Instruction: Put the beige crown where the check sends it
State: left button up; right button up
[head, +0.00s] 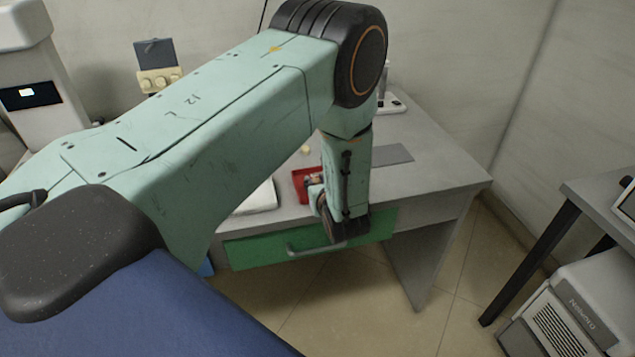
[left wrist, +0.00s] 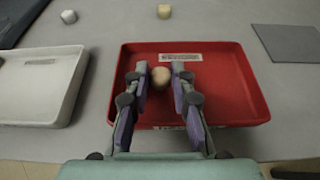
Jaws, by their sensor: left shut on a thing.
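A beige crown (left wrist: 160,79) is between the fingers of my left gripper (left wrist: 160,70) in the left wrist view. The gripper is shut on it, over the red tray (left wrist: 240,90). I cannot tell whether the crown touches the tray's floor. In the head view my left gripper (head: 314,187) reaches down at the red tray (head: 299,187), and the crown is too small to make out there. The white tray (left wrist: 36,85) is left of the red one and looks empty where it shows; it also shows in the head view (head: 262,197). My right gripper is not in view.
Two pale blocks, one at left (left wrist: 68,16) and one at middle (left wrist: 164,12), lie behind the trays. A grey mat (left wrist: 288,43) lies at right. The desk (head: 430,165) has a green drawer (head: 270,250) in front. A small dark-screened machine (head: 30,95) stands at left.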

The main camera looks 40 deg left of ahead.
pick_arm(q)
jog(key=shift+a+f, duration=0.15)
jog(key=shift+f, duration=0.05)
jog(key=o, duration=0.5)
jog(key=shift+s, duration=0.1)
jog(key=o, duration=0.3)
jog(key=shift+d+r, duration=0.1)
jog(key=shift+d, duration=0.1)
jog(key=shift+a, duration=0.15)
jog(key=shift+r, duration=0.25)
jog(key=p+v, duration=0.6)
jog(key=v, duration=0.6)
jog(key=shift+p, duration=0.3)
